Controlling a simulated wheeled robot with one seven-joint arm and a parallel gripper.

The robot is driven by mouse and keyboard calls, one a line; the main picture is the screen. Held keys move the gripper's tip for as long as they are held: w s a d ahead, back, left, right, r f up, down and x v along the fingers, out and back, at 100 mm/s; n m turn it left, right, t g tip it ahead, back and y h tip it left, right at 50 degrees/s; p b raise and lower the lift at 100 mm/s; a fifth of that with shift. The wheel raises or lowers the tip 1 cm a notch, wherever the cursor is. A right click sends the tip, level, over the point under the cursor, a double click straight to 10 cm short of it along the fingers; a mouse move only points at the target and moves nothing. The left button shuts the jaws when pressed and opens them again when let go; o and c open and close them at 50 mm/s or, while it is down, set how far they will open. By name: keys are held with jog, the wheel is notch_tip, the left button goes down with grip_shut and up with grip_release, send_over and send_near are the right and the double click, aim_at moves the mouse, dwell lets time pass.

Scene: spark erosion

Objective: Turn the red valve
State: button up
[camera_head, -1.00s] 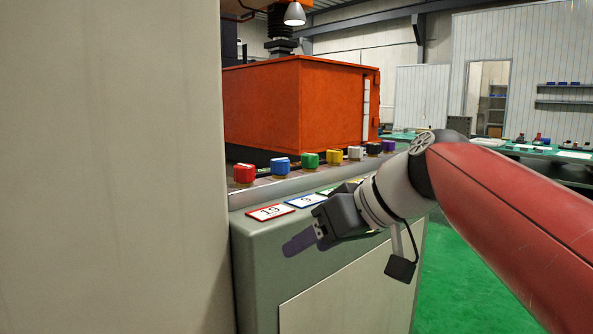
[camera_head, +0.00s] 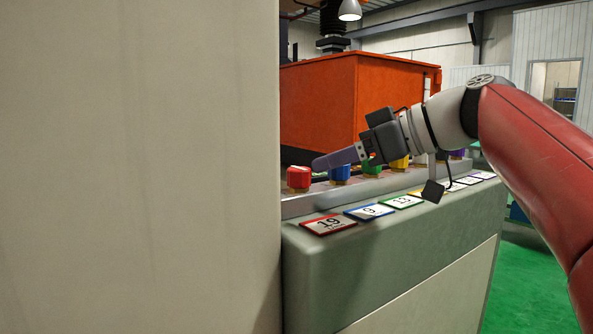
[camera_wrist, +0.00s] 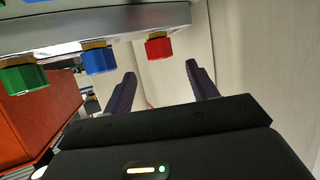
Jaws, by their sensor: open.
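The red valve (camera_head: 299,178) is a small knob at the left end of a row of coloured knobs on the machine's ledge, close to the pale panel. It also shows in the wrist view (camera_wrist: 158,48), upside down, in line with the gap between my fingers and beyond the tips. My gripper (camera_head: 318,164) points left along the row, with its fingertips just right of the red valve. In the wrist view my gripper (camera_wrist: 160,72) has its two dark purple fingers wide apart with nothing between them. I cannot tell whether a finger touches the valve.
A large pale panel (camera_head: 140,170) fills the left. An orange box (camera_head: 330,105) stands behind.

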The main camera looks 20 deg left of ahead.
aim_at(305, 169)
jog(key=x, duration=0.7)
jog(key=shift+a+f, duration=0.15)
jog(key=shift+a, duration=0.05)
jog(key=c, duration=1)
